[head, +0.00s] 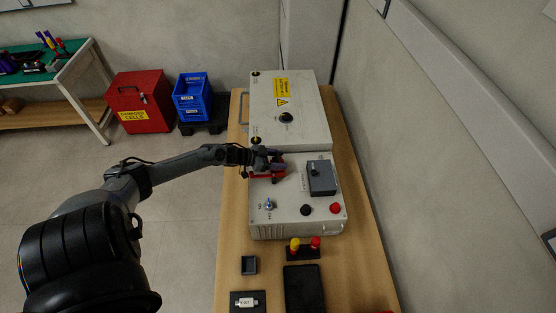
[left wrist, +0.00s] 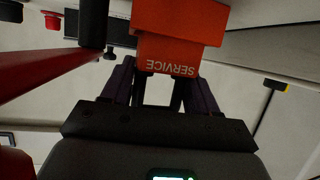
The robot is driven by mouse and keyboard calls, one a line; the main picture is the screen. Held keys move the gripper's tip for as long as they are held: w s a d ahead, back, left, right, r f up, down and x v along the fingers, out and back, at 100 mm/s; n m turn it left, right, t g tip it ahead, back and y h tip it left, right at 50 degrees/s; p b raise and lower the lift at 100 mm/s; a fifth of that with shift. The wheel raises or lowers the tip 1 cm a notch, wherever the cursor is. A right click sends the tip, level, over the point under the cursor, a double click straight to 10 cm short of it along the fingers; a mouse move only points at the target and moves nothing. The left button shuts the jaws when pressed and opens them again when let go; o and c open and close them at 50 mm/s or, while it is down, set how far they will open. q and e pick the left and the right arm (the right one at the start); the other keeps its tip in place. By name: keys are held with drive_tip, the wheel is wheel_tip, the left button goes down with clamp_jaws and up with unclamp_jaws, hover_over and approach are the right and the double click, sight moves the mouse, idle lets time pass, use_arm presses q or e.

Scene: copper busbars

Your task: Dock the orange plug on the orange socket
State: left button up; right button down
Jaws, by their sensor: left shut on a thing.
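The orange plug (left wrist: 180,35), a block marked SERVICE, is at the top middle of the left wrist view. My left gripper (left wrist: 160,88) is shut on it, with its dark fingers on either side. In the head view my left gripper (head: 268,160) is over the left side of the grey control box (head: 285,225). The plug is too small and dark there to separate from the red parts around the gripper. I cannot make out the orange socket; the gripper and plug may hide it. My right gripper is not in view.
A red bar (left wrist: 45,80) runs close on the left in the wrist view, beside a dark post (left wrist: 94,22). The box carries a blue-tipped switch (head: 268,204), a black knob (head: 306,210) and a red button (head: 335,208). A holder (head: 303,254) with yellow and red pieces stands in front.

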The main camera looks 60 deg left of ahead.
use_arm(q)
drive_tip(key=shift+f+b, duration=0.35)
drive_tip(key=shift+f, duration=0.25)
drive_tip(key=o, duration=1.2)
drive_tip(key=shift+f, duration=0.1)
drive_tip(key=shift+r, duration=0.35)
drive_tip(key=p+v, duration=0.4)
drive_tip(key=v, duration=0.8)
drive_tip(key=shift+r, duration=0.4)
drive_tip(key=shift+s+d, duration=0.1)
